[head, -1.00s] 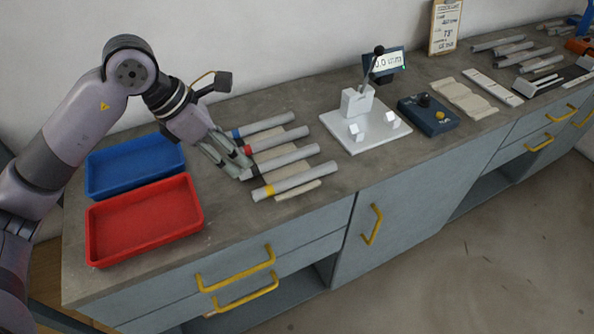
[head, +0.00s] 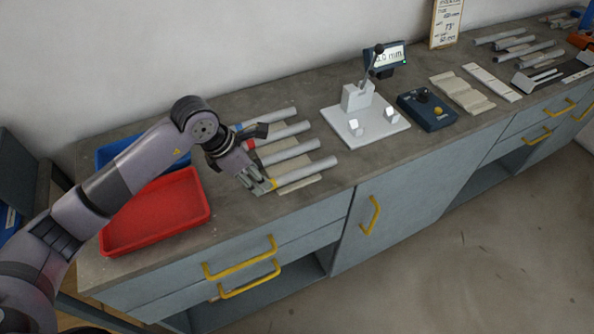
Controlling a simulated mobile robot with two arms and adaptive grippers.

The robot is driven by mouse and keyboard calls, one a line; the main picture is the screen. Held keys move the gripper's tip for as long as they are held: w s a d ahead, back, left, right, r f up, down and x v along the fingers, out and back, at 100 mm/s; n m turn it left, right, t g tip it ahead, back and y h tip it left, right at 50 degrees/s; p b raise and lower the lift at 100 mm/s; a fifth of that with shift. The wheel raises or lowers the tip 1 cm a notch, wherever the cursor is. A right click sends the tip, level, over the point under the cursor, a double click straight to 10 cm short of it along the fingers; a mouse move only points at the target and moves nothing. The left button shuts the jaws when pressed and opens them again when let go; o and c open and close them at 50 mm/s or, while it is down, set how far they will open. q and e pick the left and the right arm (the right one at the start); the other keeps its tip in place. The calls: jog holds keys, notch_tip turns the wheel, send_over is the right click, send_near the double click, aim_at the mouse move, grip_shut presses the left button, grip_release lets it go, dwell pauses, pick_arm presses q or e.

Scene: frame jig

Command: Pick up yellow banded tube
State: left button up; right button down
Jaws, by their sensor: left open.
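The yellow banded tube (head: 309,172) is a grey tube with a yellow band at its left end. It is the nearest of several tubes lying side by side on a pale rack on the counter. My left gripper (head: 262,187) is open, with its fingertips at the yellow-banded end. The fingers partly cover that end, and I cannot tell whether they touch it. My right gripper is not in view.
Beside it lie a plain-looking tube (head: 291,151), a red banded tube (head: 285,132) and a blue banded tube (head: 268,117). A red tray (head: 152,242) and a partly hidden blue tray (head: 108,155) stand left. A white jig plate (head: 385,133) stands right.

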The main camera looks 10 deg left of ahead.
aim_at(291, 176)
pick_arm(q)
jog(key=p+x, duration=0.1)
jog(key=x, duration=0.2)
jog(key=shift+d+f+p, duration=0.2)
jog(key=shift+d+p, duration=0.15)
jog(key=shift+f, duration=0.35)
jog(key=shift+c, duration=0.2)
grip_shut()
